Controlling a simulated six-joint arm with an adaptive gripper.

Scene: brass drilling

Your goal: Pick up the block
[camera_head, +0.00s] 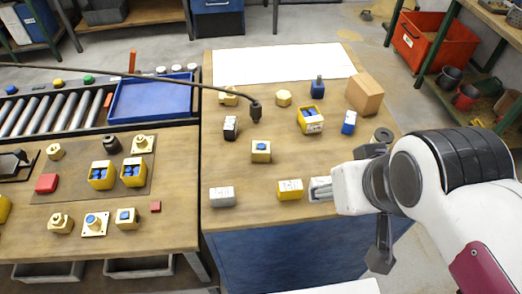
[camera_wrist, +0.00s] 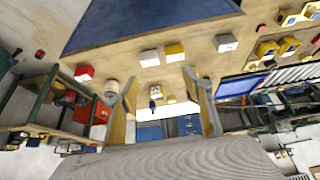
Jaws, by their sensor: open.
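The task does not say which block, and several stand on the right table. In the head view a grey-white block (camera_head: 222,196), a yellow block (camera_head: 290,189) and a second white block (camera_head: 320,189), partly covered by my arm, stand along the near edge. The wrist view, turned upside down, shows the same row: white (camera_wrist: 149,58), yellow (camera_wrist: 175,53) and grey-white (camera_wrist: 226,42). A larger brown block (camera_head: 364,95) stands at the far right. My gripper (camera_wrist: 160,80) is open, with nothing visibly held between its fingers. Its fingers are not clear in the head view.
Mid-table hold a yellow bin (camera_head: 311,119), a yellow block with a blue top (camera_head: 261,150) and a black-and-white block (camera_head: 230,127). A white sheet (camera_head: 280,64) lies bare at the back. A blue tray (camera_head: 152,98) is left. A red crate (camera_head: 433,41) stands beyond the table.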

